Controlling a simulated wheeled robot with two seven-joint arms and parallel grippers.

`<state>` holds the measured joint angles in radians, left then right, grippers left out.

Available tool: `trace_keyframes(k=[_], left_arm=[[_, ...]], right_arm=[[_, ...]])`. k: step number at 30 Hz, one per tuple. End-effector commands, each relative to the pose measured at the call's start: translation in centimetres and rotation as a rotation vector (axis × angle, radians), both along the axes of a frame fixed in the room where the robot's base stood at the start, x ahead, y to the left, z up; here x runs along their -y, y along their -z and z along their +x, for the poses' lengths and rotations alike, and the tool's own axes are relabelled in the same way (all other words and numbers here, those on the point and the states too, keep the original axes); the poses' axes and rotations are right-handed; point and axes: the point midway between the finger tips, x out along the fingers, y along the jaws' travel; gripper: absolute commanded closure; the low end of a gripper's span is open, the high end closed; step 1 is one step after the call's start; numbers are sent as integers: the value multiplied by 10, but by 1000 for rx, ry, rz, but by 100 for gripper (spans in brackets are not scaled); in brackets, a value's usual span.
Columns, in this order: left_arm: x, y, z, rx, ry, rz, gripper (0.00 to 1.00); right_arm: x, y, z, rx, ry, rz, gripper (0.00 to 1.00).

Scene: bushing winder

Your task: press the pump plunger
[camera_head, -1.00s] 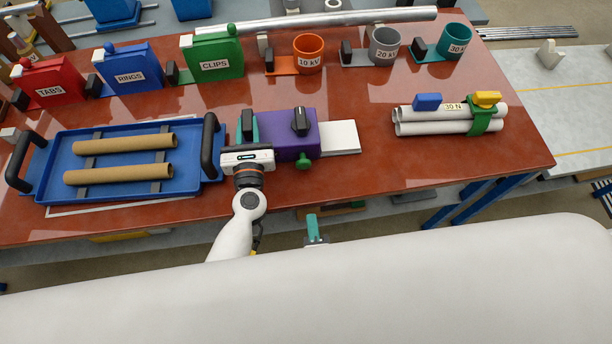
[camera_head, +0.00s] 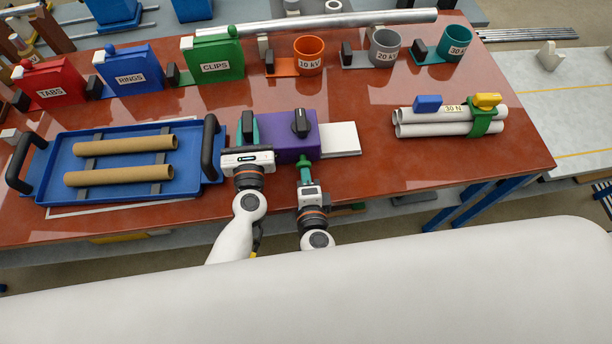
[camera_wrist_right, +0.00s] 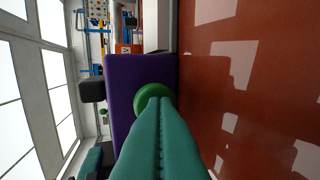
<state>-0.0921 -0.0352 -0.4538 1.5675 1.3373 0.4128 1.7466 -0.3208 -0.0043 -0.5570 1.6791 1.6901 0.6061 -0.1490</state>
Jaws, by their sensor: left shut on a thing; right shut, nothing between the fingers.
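The purple pump body (camera_head: 285,150) sits on the red table with a black knob (camera_head: 300,123) on top. Its round green plunger (camera_wrist_right: 152,94) sticks out of the front face. My right gripper (camera_head: 304,172) is shut and empty, its teal fingertips at the plunger's face; in the right wrist view the fingertips (camera_wrist_right: 158,102) overlap the plunger and seem to touch it. My left gripper (camera_head: 247,130) is shut at the left end of the pump, on what looks like a black part there; the grip itself is mostly hidden.
A blue tray (camera_head: 50,190) with two cardboard tubes stands left of the pump. A white plate (camera_head: 342,138) lies at its right, and strapped white pipes (camera_head: 440,122) are farther right. Labelled bins and cups line the back. The table's front right is clear.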

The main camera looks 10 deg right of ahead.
Motion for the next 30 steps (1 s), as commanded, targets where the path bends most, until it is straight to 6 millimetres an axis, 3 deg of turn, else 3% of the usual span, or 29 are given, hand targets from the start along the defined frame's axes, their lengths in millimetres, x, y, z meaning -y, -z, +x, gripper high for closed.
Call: trace_keyframes(k=[7,13,21,26,30], left_arm=[[-1,1,0,-1,-1,1,100],[-1,1,0,-1,-1,1,100],[0,1,-1,-2,2,0,100],[1,1,-1,-3,3,0,100],[1,2,-1,-4,4,0,100]], right_arm=[[0,0,3,1,1,0,100],[1,-1,26,2,1,1,100],[2,0,27,1,2,-2,100],[2,0,20,0,1,0,100],[0,1,-3,-4,-1,-2,100]])
